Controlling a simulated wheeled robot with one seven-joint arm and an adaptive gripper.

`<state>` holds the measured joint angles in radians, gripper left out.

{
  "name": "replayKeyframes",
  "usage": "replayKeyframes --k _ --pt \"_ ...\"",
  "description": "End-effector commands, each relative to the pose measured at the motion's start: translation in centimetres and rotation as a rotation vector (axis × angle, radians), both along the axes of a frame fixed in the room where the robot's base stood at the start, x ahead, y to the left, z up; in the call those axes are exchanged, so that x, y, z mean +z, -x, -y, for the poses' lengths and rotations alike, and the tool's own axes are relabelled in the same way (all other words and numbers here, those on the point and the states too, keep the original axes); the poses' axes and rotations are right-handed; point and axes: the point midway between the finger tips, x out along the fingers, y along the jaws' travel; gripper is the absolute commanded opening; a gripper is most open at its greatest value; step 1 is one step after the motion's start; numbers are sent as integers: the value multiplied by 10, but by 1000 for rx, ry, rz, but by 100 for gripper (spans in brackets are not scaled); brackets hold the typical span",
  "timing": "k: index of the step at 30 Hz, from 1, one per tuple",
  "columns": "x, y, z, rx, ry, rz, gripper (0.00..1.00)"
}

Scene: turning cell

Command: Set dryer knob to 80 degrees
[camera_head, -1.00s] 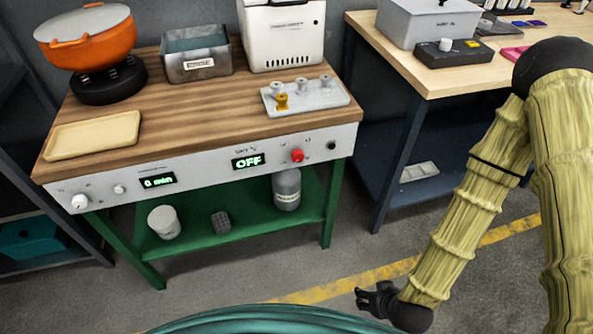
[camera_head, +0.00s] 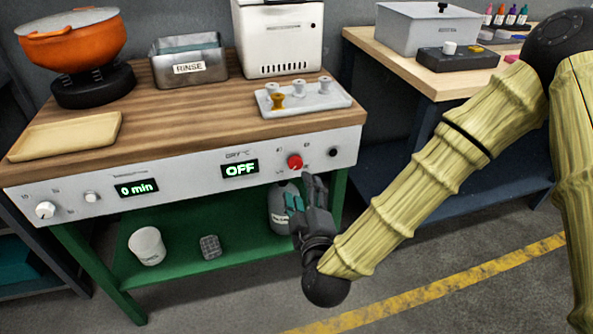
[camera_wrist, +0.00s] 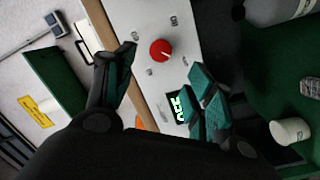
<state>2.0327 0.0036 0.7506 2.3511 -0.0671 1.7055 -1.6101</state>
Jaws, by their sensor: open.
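The red dryer knob (camera_head: 294,161) sits on the white front panel (camera_head: 200,165) of the wooden-topped bench, right of the dryer display (camera_head: 240,169), which reads OFF. In the wrist view the red knob (camera_wrist: 161,50) shows a pale pointer line, with markings around it. My gripper (camera_head: 303,190) is just below and in front of the knob, its fingers pointing up toward the panel. In the wrist view my gripper (camera_wrist: 166,62) is open, with the knob showing between its spread fingers. I see no contact with the knob.
A black button (camera_head: 333,152) is right of the knob. A second display (camera_head: 136,188) reads 0 min, with white knobs to its left. A tray with small pegs (camera_head: 318,100) sits above on the benchtop. A grey bottle (camera_head: 279,213) stands on the green shelf behind my gripper.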

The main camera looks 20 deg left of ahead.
Motion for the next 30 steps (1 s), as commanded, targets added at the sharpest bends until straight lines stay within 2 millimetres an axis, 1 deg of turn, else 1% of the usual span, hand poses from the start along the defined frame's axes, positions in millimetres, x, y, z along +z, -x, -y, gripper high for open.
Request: replayKeyframes --k 9,15,21,30 --pt "-2 -46 -22 -2 -2 -4 55" --pt "-1 -70 -35 -1 -3 -4 55" --pt "-1 -83 -42 1 0 -4 55" --pt "-1 -85 -43 1 0 -4 55"
